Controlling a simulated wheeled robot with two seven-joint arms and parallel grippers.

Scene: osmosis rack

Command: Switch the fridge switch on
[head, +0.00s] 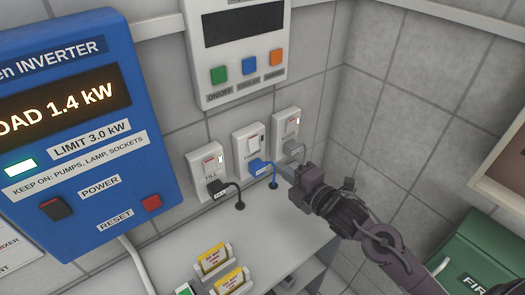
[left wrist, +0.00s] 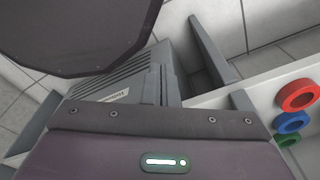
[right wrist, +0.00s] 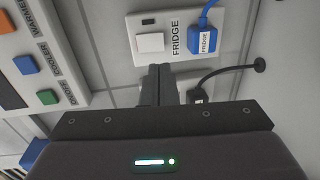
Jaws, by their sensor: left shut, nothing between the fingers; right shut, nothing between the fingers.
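The fridge socket plate (head: 247,152) is the middle one of three on the tiled wall, with a blue plug (head: 258,166) in it. In the right wrist view its white rocker switch (right wrist: 150,42) sits beside the FRIDGE label and the blue plug (right wrist: 203,40). A small window (right wrist: 148,21) near the switch looks dark. My right gripper (head: 285,168) is shut and empty, just right of the blue plug in the head view. Its fingertips (right wrist: 160,72) show below the switch in the right wrist view, seemingly apart from it. My left gripper (left wrist: 165,70) is shut and empty.
A socket with a black plug (head: 216,188) stands left, one with a grey plug (head: 293,149) right. Above hangs a panel with three coloured buttons (head: 248,65). A blue inverter (head: 95,150) is at left. Card holders (head: 213,260) stand on the shelf below.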

